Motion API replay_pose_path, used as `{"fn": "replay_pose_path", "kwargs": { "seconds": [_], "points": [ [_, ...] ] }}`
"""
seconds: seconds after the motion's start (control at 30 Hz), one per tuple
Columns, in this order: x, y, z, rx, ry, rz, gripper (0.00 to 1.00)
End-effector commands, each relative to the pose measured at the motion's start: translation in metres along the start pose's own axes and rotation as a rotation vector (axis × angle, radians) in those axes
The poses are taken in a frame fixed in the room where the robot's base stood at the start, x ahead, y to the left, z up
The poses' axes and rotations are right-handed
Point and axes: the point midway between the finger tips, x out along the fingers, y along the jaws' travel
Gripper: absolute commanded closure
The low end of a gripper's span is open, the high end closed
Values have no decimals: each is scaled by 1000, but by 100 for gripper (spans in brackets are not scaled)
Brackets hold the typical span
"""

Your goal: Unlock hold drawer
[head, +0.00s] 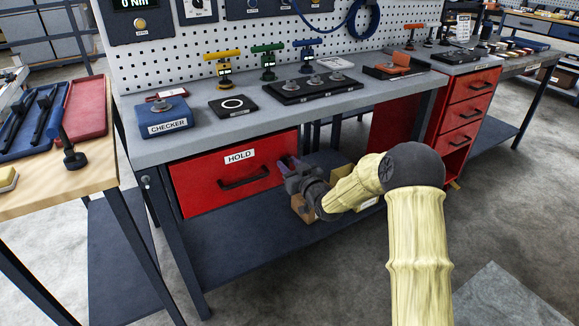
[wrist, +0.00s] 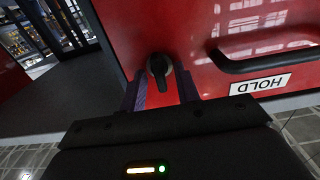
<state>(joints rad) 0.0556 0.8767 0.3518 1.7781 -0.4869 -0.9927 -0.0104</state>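The red hold drawer (head: 200,178) hangs under the grey workbench, with a white HOLD label (head: 240,157) and a black bar handle (head: 243,180). It appears closed. In the wrist view the drawer front (wrist: 205,25) shows a small dark lock knob (wrist: 160,70) beside the handle (wrist: 265,62). My gripper (head: 287,163) is at the drawer's right end and hides the knob in the head view. In the wrist view my gripper (wrist: 160,88) is open, its two purple fingers either side of the knob, with gaps visible. I cannot tell whether the knob is locked.
The workbench top (head: 180,145) carries a blue CHECKER box (head: 165,120), a black ring plate (head: 232,105) and coloured-handled tools. A lower shelf (head: 240,240) with small boxes lies below my gripper. A wooden-topped table (head: 40,190) stands at the left. Open floor lies in front.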

Motion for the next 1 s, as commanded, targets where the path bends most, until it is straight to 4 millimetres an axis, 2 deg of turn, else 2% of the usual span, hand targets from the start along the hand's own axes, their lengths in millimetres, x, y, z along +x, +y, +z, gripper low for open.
{"fn": "replay_pose_path", "kwargs": {
  "seconds": [0.2,0.37,0.77,1.0],
  "points": [
    [0,0,0,0,0,0,68],
    [0,0,0,0,1,0,100],
    [0,0,0,-25,2,0,100],
    [0,0,2,-120,2,0,100]
  ]
}}
